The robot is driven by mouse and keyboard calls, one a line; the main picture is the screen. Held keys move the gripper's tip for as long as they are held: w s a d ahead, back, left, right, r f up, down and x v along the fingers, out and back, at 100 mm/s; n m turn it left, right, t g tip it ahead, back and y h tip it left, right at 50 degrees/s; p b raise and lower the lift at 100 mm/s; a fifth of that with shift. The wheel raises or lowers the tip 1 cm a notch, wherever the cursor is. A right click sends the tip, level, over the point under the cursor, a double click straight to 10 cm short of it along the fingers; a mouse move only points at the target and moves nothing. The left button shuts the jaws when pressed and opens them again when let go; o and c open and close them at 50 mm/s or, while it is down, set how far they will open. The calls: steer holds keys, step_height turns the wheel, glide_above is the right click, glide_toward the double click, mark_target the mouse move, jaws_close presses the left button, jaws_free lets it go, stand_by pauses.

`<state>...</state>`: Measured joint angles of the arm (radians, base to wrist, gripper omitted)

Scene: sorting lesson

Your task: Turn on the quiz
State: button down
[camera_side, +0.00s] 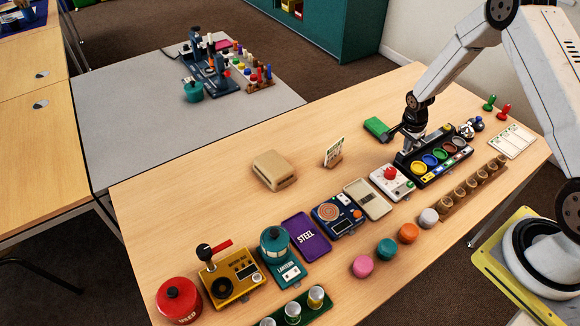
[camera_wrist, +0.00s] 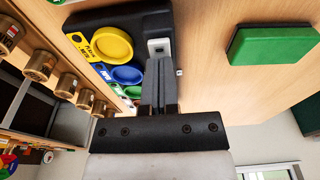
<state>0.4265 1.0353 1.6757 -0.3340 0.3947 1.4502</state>
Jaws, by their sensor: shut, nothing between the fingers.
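The likely quiz unit is a long black box (camera_side: 432,174) with a row of coloured round pads, at the right of the table in the side view. In the wrist view the black box (camera_wrist: 130,24) shows yellow and blue pads and a small pale switch-like plate (camera_wrist: 158,44) at its near corner. My gripper (camera_wrist: 161,64) is shut and empty, its fingertips right by that plate. Whether they touch it I cannot tell, and the fingers hide part of it. In the side view my gripper (camera_side: 414,146) points down at the box's back edge.
A green block (camera_side: 378,127) lies behind the box; it also shows in the wrist view (camera_wrist: 275,43). A white box with a red button (camera_side: 391,183) stands just left. A wooden rack of brass-coloured cups (camera_side: 473,189) runs along the front. The table's back middle is mostly clear.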

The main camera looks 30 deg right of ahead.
mark_target(404, 151)
steer(key=shift+r, duration=0.15)
stand_by(0.3)
step_height(404, 151, up, 14)
steer(key=a, duration=0.2)
stand_by(0.6)
steer(key=shift+f, duration=0.2)
steer(key=shift+d, duration=0.7)
steer(key=shift+d+f, duration=0.3)
steer(key=shift+f, duration=2)
steer(key=shift+d+f, duration=0.35)
steer(key=shift+f, duration=1.95)
steer(key=shift+d+f, duration=0.3)
steer(key=shift+f, duration=2)
